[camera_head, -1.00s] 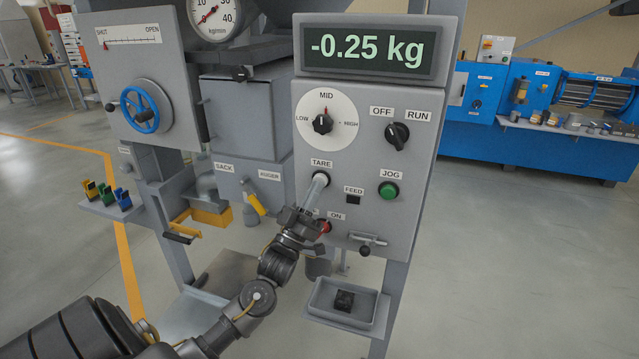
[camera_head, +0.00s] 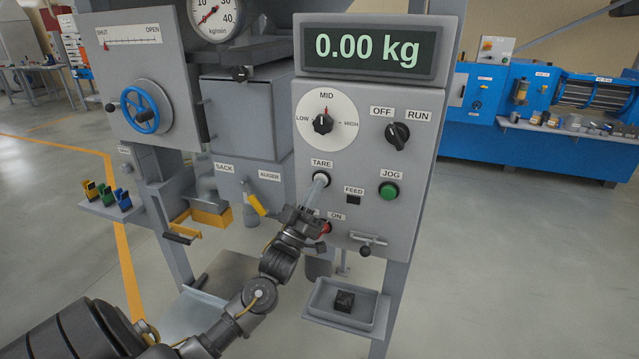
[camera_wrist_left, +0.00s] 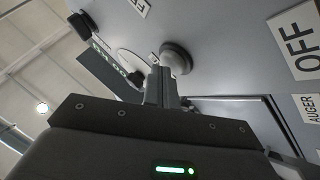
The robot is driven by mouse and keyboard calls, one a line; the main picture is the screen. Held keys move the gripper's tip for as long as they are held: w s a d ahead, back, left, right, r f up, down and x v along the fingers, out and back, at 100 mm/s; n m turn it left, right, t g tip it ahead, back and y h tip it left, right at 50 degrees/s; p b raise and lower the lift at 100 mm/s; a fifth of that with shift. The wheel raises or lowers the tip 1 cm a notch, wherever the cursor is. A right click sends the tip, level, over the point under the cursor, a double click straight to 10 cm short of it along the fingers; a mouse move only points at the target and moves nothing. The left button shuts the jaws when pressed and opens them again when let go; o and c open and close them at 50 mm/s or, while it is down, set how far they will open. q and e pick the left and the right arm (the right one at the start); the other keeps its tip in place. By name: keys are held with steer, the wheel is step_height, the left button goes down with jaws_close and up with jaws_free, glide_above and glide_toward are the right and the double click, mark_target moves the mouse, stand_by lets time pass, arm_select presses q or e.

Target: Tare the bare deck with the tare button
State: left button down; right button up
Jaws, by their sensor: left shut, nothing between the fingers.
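The grey control panel carries the tare button (camera_head: 321,179), a pale round knob under the TARE label. It also shows as a grey dome in the left wrist view (camera_wrist_left: 176,58). The display (camera_head: 368,48) above reads 0.00 kg. My left gripper (camera_head: 314,192) is shut and empty, its fingertips just below the tare button. In the left wrist view the shut fingers (camera_wrist_left: 160,86) point toward the button; whether they touch it I cannot tell. The deck (camera_head: 222,276) is a low grey plate below, partly hidden by my arm; its visible part is bare. My right gripper is not in view.
The panel also has a MID/LOW/HIGH dial (camera_head: 322,124), an OFF/RUN switch (camera_head: 397,134), a green JOG button (camera_head: 388,190) and a red button (camera_head: 325,228) close to my left gripper. A tray (camera_head: 316,297) with a black block juts out below.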

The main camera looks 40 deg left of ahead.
arm_select(q)
steer(key=shift+s, duration=0.1)
stand_by(0.3)
steer(key=shift+s+d+p, duration=0.35)
steer(key=shift+s, duration=0.45)
steer(key=s, duration=0.1)
steer(key=s+d+p, duration=0.1)
steer(key=s, duration=0.2)
steer(key=shift+s+d+p, duration=0.3)
steer(key=shift+s+p, duration=0.05)
steer(key=shift+p, duration=0.05)
steer(key=shift+f, duration=0.1)
